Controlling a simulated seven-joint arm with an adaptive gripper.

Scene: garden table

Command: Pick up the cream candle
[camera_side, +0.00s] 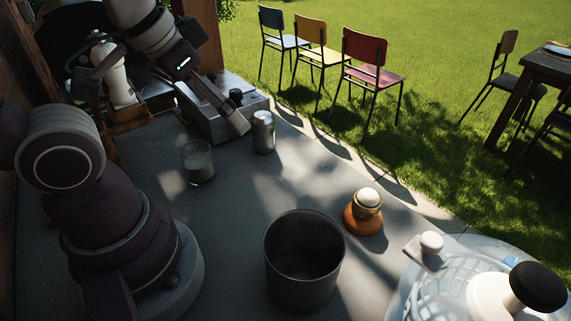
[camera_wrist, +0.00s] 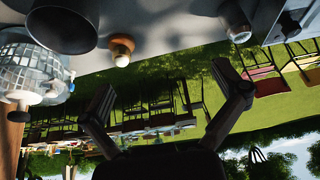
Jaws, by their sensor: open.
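The likeliest cream candle is a pale, greyish fill in a clear glass (camera_side: 198,162), upright on the grey tabletop left of centre in the side view. It is partly in shade, so its colour is hard to judge. I cannot make it out surely in the wrist view. My gripper (camera_wrist: 168,86) shows in the wrist view with its fingers spread wide and nothing between them. Lawn and distant furniture lie beyond the fingers. In the side view my arm's end is at the upper left, above and behind the glass, apart from it.
A silver can (camera_side: 263,132) stands right of the glass, and a metal appliance (camera_side: 210,112) behind it. A dark pot (camera_side: 304,262), an orange egg cup (camera_side: 363,219) with an egg, and a clear salad spinner (camera_side: 478,285) stand nearer the front. Tabletop between glass and pot is clear.

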